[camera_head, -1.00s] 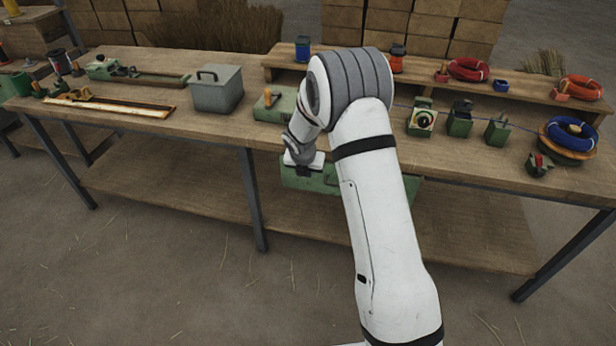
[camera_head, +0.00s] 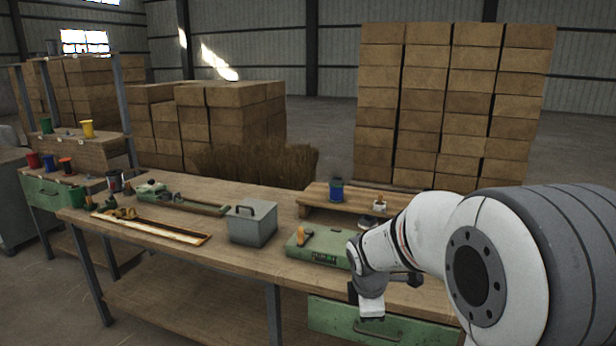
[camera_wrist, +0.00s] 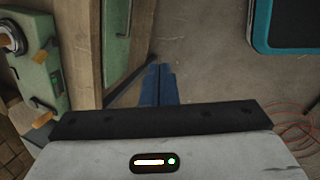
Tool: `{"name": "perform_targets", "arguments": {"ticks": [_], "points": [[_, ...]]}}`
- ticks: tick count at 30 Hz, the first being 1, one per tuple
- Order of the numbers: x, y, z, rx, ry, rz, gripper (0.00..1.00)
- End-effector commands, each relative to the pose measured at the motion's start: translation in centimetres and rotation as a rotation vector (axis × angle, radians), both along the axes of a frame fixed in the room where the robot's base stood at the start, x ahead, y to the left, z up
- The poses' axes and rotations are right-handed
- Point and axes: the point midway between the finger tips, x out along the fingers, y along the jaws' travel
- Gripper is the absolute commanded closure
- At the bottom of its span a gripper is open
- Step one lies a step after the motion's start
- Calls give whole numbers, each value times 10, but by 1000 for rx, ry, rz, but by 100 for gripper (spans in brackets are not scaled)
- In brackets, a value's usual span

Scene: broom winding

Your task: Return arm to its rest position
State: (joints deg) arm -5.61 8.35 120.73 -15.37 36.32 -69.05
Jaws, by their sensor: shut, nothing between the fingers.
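My white arm comes in from the right in the head view, its grey-banded joint close to the camera. It reaches left to my gripper (camera_head: 370,312), which hangs by the front edge of the workbench (camera_head: 185,265). In the wrist view the two blue fingers of my gripper (camera_wrist: 158,86) lie together, shut and empty. A green drawer front (camera_head: 380,325) with a handle is below the gripper in the head view.
A grey lidded box (camera_head: 253,228) and a green machine (camera_head: 318,248) stand on the bench near the arm. Stacked cartons (camera_head: 440,110) stand behind. In the wrist view, a dark panel with a teal edge (camera_wrist: 258,40) lies top right over open floor.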

Motion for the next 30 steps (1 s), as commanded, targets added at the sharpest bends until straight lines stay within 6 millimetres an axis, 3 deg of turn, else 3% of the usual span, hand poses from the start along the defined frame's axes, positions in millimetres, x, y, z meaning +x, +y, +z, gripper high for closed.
{"name": "perform_targets", "arguments": {"ticks": [1, 6, 12, 15, 21, 30], "points": [[-20, -5, 14, 41, -15, -122, 100], [-89, -14, 42, 197, -43, -575, 100], [-165, -17, 57, 363, -57, -1066, 100], [-192, -16, 58, 420, -55, -1247, 100], [-218, -14, 56, 474, -49, -1426, 100], [-219, -14, 56, 479, -49, -1440, 100]]}}
